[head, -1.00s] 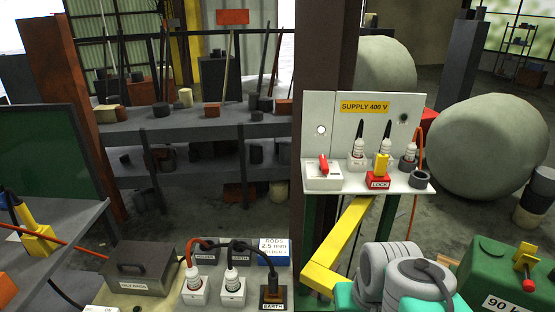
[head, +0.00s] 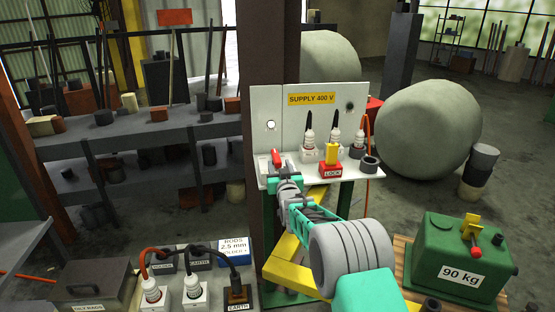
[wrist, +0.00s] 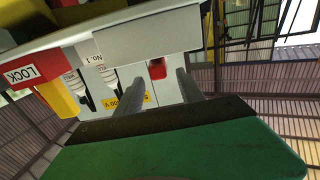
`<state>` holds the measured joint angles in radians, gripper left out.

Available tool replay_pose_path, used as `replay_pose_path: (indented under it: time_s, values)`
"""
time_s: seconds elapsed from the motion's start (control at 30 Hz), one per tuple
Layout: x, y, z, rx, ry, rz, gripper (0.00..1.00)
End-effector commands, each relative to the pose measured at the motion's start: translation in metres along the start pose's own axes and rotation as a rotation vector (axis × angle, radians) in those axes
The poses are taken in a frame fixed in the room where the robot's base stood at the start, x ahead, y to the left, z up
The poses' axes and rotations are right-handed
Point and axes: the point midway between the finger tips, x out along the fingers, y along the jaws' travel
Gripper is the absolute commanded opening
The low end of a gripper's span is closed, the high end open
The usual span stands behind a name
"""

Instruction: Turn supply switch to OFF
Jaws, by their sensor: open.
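The supply switch is a white box with a red lever (head: 277,158) at the left end of the shelf under the yellow SUPPLY 400 V label (head: 312,99). In the head view my gripper (head: 281,178) is in front of the switch and hides most of its box. In the wrist view the red lever (wrist: 157,69) shows between my two open grey fingers (wrist: 158,88), nearer the right one. I cannot tell whether the fingers touch it. The switch's ON and OFF marks are not readable.
Right of the switch are white plug sockets (head: 308,150) and a red LOCK block with a yellow top (head: 331,158). A brown column (head: 267,60) stands behind on the left. A yellow brace (head: 289,265) runs below the shelf. A green 90 kg box (head: 462,252) stands at right.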

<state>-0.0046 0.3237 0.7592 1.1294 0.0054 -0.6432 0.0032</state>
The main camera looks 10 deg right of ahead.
Motion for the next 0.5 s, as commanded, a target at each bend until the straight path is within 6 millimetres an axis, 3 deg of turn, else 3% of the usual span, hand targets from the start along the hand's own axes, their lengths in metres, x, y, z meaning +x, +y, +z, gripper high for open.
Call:
replay_pose_path:
  time_s: [0.23, 0.5]
  values:
    - [0.041, 0.001, -0.001, 0.000, -0.002, 0.001, 0.45]
    - [0.052, 0.000, 0.000, -0.001, -0.002, 0.000, 0.45]
